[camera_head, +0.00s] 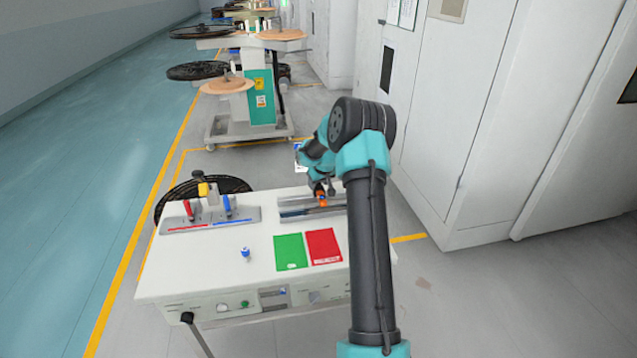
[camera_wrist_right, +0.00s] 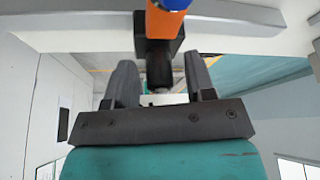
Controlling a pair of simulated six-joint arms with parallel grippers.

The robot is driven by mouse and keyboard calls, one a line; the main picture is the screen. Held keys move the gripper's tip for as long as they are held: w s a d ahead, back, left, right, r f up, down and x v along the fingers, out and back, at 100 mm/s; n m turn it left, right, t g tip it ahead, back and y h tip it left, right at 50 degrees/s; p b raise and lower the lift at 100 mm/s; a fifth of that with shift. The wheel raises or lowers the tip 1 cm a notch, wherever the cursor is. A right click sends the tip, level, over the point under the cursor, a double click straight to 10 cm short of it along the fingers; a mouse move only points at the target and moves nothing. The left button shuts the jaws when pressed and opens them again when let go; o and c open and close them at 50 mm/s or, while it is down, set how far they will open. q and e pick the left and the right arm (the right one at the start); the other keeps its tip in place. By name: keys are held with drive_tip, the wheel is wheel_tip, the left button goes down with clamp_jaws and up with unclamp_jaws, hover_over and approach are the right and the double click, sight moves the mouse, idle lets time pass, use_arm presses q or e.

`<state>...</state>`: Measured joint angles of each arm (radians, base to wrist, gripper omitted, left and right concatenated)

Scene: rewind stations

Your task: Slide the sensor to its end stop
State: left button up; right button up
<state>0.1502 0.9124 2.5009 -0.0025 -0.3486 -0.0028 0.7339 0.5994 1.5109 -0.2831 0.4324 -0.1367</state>
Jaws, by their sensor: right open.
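The sensor (camera_head: 321,199) is a small orange piece on the metal rail (camera_head: 297,211) at the back right of the white table. In the right wrist view the sensor (camera_wrist_right: 167,22) is orange with a blue top and a black body below. My right gripper (camera_head: 319,187) is at the sensor, partly hidden by my right arm. In the right wrist view its two dark fingers (camera_wrist_right: 160,85) are open, one on each side of the sensor's black lower part, with gaps visible. My right arm covers the right end of the rail. My left gripper is not in view.
A grey panel (camera_head: 208,222) with red and blue levers stands at the table's left. A green card (camera_head: 289,252) and a red card (camera_head: 322,246) lie in front of the rail. A small blue-topped piece (camera_head: 245,254) stands left of them. White cabinets (camera_head: 462,110) line the right.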

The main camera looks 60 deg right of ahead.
drive_tip(key=shift+c, duration=0.3)
clamp_jaws()
idle(0.3)
